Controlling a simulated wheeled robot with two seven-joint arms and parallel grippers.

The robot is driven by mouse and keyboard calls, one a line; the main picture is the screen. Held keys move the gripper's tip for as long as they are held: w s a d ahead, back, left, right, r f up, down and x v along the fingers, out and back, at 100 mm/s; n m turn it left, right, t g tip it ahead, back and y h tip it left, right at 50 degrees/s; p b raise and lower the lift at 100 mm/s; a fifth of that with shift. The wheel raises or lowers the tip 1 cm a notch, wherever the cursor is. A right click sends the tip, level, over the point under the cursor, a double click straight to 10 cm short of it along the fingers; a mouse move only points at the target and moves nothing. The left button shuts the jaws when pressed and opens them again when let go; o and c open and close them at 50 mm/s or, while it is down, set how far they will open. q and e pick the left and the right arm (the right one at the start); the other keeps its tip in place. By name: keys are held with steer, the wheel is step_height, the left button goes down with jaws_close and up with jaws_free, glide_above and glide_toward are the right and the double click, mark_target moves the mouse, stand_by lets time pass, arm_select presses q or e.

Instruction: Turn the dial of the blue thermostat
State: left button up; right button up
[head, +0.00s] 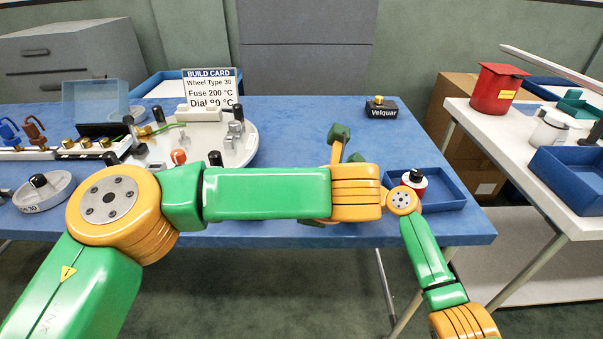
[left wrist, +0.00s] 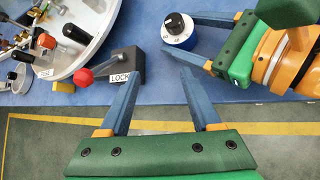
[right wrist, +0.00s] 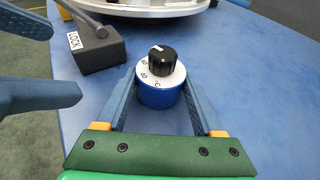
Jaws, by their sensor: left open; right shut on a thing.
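The blue thermostat (right wrist: 160,95) stands on the blue table with a white scale face and a black dial (right wrist: 162,60) on top. The dial's white mark points to the far left in the right wrist view. My right gripper (right wrist: 161,82) is shut on the thermostat's blue body, one finger on each side. The left wrist view also shows the thermostat (left wrist: 178,38) between the right fingers. My left gripper (left wrist: 158,76) is open and empty, nearer the table's front edge and beside the thermostat. In the head view my arms hide the thermostat.
A dark block with a red-knobbed lever, labelled LOCK (left wrist: 125,64), is close to my left fingertips. A round white base (head: 246,150) with fittings stands behind. A build card (head: 211,87) stands at the back. A blue tray (head: 452,190) holds a red-and-white item.

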arm_select(q)
steer(key=s+d+r+n+t, duration=0.2)
steer(key=d+n+t, duration=0.2)
steer(key=x, duration=1.2)
steer(key=shift+w+r, duration=0.15)
steer(key=shift+r, duration=0.05)
jaws_close()
